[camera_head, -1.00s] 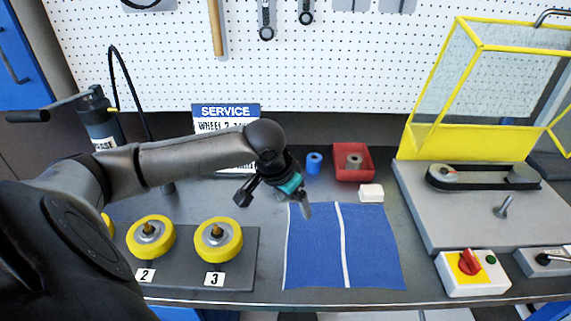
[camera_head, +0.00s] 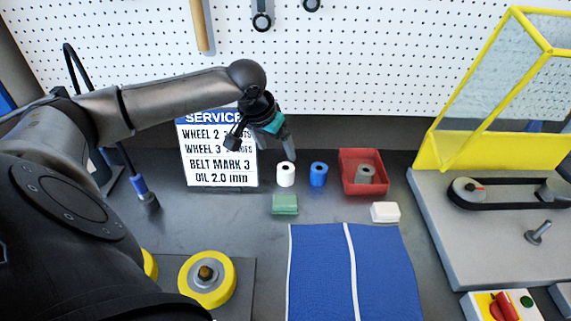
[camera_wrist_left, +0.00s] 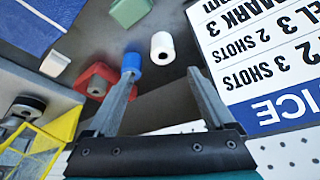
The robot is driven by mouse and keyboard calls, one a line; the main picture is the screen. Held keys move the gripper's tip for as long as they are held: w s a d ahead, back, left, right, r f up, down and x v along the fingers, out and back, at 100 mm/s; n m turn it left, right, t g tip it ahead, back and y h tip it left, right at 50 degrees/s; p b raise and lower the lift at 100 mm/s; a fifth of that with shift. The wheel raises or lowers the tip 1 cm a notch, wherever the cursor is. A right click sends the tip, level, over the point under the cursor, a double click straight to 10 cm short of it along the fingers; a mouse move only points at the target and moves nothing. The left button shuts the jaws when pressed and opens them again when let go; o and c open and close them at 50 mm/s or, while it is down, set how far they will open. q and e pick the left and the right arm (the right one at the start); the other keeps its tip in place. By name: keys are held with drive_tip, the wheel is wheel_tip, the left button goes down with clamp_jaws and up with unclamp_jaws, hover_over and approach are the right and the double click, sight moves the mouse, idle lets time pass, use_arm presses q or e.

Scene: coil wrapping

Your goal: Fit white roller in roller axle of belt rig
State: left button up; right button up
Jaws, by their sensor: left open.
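The white roller (camera_head: 286,174) stands upright on the dark bench, left of a blue roller (camera_head: 319,175). My left gripper (camera_head: 262,148) is open and empty, above and behind the white roller in the head view. In the left wrist view the white roller (camera_wrist_left: 162,48) lies just beyond the gap between the open fingertips (camera_wrist_left: 163,74), not touched. The belt rig's grey base (camera_head: 480,245) is at the right, with a bare metal peg (camera_head: 538,233), seemingly the roller axle, in front of the black belt (camera_head: 510,206). My right gripper is out of view.
A red tray (camera_head: 346,182) holds a grey roller (camera_head: 366,174). A green block (camera_head: 285,205) and a white block (camera_head: 385,212) lie in front of the rollers. A service sign (camera_head: 218,160) stands left. The raised yellow guard (camera_head: 430,150) is behind the rig. A blue mat (camera_head: 318,270) lies clear in front.

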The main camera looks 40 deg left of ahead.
use_arm(q)
approach(286, 168)
drive_tip(key=f, duration=0.1)
drive_tip(key=d+f+b, duration=0.1)
drive_tip(key=f, duration=0.1)
drive_tip(key=shift+w, duration=0.1)
drive_tip(key=shift+w+a+f, duration=0.1)
drive_tip(key=shift+w+f, duration=0.15)
drive_tip(key=shift+f, duration=0.2)
drive_tip(key=shift+w+a+f, duration=0.15)
drive_tip(key=shift+w+f, duration=0.15)
drive_tip(key=shift+f, duration=0.2)
drive_tip(key=b+x, duration=0.1)
drive_tip(key=x, duration=0.2)
drive_tip(key=shift+w+a+r, duration=0.1)
drive_tip(key=shift+w+a, duration=0.05)
drive_tip(key=shift+a, duration=0.05)
drive_tip(key=shift+w+f, duration=0.2)
drive_tip(key=shift+f, duration=0.25)
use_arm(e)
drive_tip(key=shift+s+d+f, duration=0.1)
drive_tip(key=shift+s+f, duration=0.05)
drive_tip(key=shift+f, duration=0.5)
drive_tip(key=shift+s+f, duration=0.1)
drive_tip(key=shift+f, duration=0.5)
use_arm(q)
drive_tip(key=shift+c, duration=0.3)
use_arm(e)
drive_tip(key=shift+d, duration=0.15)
